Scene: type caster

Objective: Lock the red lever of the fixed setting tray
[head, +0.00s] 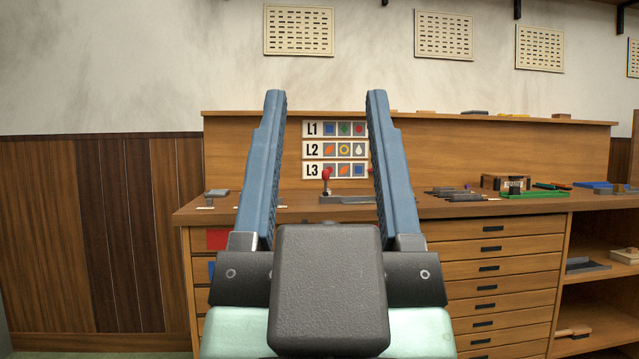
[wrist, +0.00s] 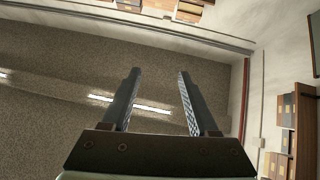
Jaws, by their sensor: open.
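The red lever (head: 326,174) stands up from the grey setting tray (head: 345,199) on the bench top in the head view. The lever looks roughly upright; whether it is locked I cannot tell. My gripper (head: 321,97) is raised in front of the camera, its two blue fingers wide apart and empty. In the picture the lever and tray show between the fingers, further back and apart from them. The right finger partly covers the tray's right end. In the wrist view my gripper (wrist: 158,73) is open too, and neither lever nor tray shows there.
The wooden bench (head: 470,208) has drawers below and a back panel with L1, L2 and L3 symbol cards (head: 336,150). A green tray (head: 538,193) and dark pieces (head: 455,193) lie to the right. A small grey object (head: 216,193) is at the left end.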

